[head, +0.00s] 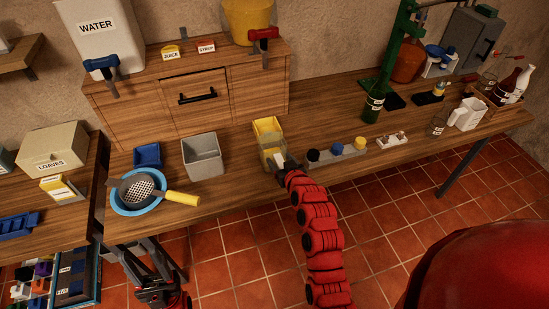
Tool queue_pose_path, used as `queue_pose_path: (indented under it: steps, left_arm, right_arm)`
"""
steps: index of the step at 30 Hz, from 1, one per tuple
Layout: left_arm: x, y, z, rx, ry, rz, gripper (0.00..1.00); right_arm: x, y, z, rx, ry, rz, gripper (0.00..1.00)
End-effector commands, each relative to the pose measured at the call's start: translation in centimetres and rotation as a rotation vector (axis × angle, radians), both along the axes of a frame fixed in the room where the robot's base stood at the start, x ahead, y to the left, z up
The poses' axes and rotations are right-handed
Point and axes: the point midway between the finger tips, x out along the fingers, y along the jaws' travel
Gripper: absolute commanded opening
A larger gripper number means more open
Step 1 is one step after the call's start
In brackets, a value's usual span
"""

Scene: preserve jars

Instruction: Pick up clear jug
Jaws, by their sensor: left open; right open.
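A pale jug with a handle (467,114) stands at the right end of the long table; I cannot tell whether it is see-through. A small clear labelled vessel (438,126) stands just left of it. My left gripper (148,252) is open and empty, low in front of the table by the blue bowl.
A blue bowl (121,206) with a strainer, a grey bin (203,156) and a blue tray (147,156) stand on the left. A bottle crate (495,94) is behind the jug.

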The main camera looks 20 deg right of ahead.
Motion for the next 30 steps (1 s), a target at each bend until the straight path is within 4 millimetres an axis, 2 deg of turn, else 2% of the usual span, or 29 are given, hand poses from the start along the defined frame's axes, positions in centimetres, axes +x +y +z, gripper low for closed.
queue_pose_path:
  steps: [5,15,17,30]
  left_arm:
    - [0.00,0.00,-0.06,0.000,0.000,0.000,0.50]
    - [0.00,0.00,-0.06,0.000,0.000,0.000,0.50]
    - [0.00,0.00,-0.06,0.000,0.000,0.000,0.50]
    - [0.00,0.00,-0.06,0.000,0.000,0.000,0.50]
  right_arm:
    - [0.00,0.02,-0.09,0.000,0.000,0.000,0.70]
    - [-0.02,0.02,-0.09,0.000,0.000,0.000,0.09]
    - [-0.02,0.02,-0.09,0.000,0.001,0.000,0.00]
    - [-0.02,0.02,-0.10,0.001,0.001,0.000,0.00]
